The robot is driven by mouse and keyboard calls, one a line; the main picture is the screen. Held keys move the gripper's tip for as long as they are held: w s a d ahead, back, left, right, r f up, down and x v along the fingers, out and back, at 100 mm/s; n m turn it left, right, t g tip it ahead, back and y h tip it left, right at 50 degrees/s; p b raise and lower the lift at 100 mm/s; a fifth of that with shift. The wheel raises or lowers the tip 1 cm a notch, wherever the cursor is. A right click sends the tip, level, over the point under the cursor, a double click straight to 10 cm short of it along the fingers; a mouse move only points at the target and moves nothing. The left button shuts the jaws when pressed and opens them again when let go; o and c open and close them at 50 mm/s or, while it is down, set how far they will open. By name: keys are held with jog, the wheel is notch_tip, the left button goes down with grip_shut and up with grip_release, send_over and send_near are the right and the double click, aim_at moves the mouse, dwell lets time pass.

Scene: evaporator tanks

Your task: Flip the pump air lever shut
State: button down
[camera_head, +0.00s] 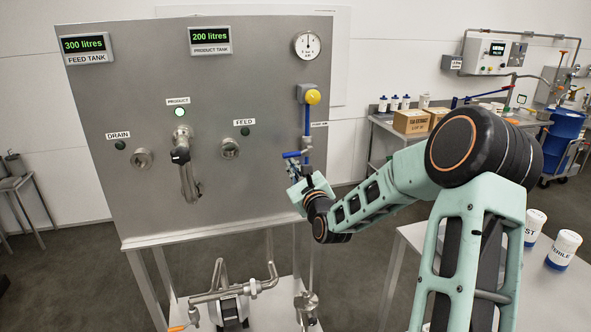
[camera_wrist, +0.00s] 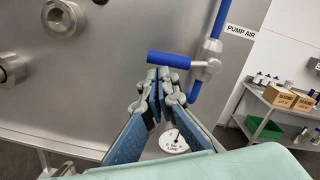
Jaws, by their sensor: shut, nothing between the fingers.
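The pump air lever is a blue handle (camera_wrist: 169,59) on a grey valve body (camera_wrist: 207,69). It sticks out to the left, roughly horizontal, across the upright blue air pipe (camera_wrist: 217,22). In the head view the lever (camera_head: 291,155) shows small, low on the right side of the steel panel. The PUMP AIR label (camera_wrist: 241,31) is beside the pipe. My gripper (camera_wrist: 165,73) is shut and empty, its fingertips just below the handle; I cannot tell if they touch it. In the head view my gripper (camera_head: 296,168) is partly hidden by my arm.
The steel panel (camera_head: 230,100) carries a product tap (camera_head: 181,157), a yellow knob (camera_head: 313,97) and a gauge (camera_head: 307,45). Pump pipework (camera_head: 235,290) sits below. A side table (camera_head: 405,246) with white bottles stands right.

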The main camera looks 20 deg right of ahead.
jog(key=shift+a+r, duration=0.15)
jog(key=shift+r, duration=0.25)
jog(key=shift+w+f, duration=0.1)
jog(key=shift+f, duration=0.05)
